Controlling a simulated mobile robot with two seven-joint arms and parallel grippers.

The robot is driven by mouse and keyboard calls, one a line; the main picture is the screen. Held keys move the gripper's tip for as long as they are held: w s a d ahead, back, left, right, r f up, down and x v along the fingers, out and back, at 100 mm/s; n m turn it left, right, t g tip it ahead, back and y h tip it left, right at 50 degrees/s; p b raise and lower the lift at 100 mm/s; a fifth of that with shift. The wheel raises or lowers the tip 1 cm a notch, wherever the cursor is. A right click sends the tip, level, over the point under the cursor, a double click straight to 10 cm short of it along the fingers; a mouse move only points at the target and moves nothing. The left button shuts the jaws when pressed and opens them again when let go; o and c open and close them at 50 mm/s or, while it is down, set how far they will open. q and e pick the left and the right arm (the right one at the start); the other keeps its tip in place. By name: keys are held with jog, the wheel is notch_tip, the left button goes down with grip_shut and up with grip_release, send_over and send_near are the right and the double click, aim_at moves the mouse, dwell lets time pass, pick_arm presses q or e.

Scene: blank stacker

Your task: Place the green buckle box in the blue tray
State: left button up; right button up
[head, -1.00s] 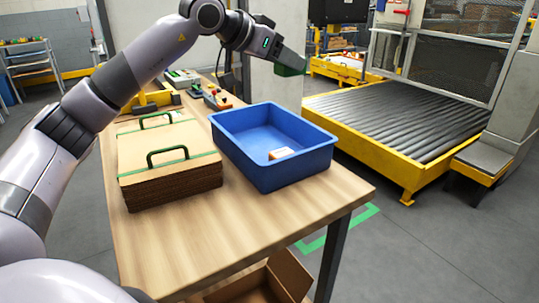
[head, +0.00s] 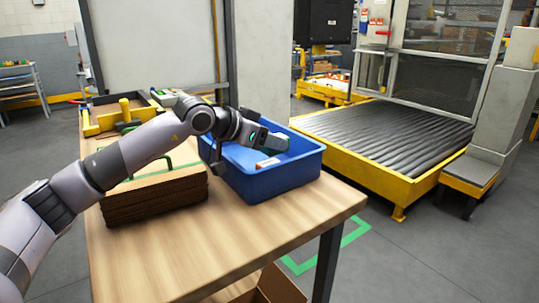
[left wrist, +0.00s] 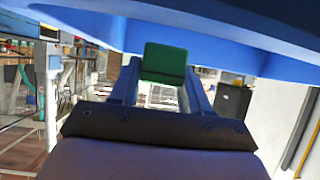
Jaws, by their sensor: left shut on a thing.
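My left gripper (head: 262,138) is shut on the green buckle box (left wrist: 165,63), which sits between its two fingers in the left wrist view. In the head view the green box (head: 279,142) shows as a small dark green patch at the end of the gripper. The blue tray (head: 268,184) stands on the wooden table, and the gripper with the box is over its open top, near the rear right part. Blue tray surfaces (left wrist: 230,30) fill the top of the left wrist view. Whether the box touches the tray is hard to tell. My right gripper is not in view.
A stack of cardboard (head: 155,199) with green straps is left of the tray, under my left arm. The table front (head: 230,240) is clear. A yellow-framed roller conveyor (head: 385,135) stands to the right.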

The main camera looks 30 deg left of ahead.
aim_at(264, 152)
pick_arm(q)
notch_tip(264, 152, down, 3)
jog(key=shift+f, duration=0.15)
jog(key=shift+f+b, duration=0.2)
jog(key=shift+b, duration=0.2)
jog(key=o, duration=1.2)
jog(key=shift+c, duration=0.2)
jog(key=shift+r, duration=0.1)
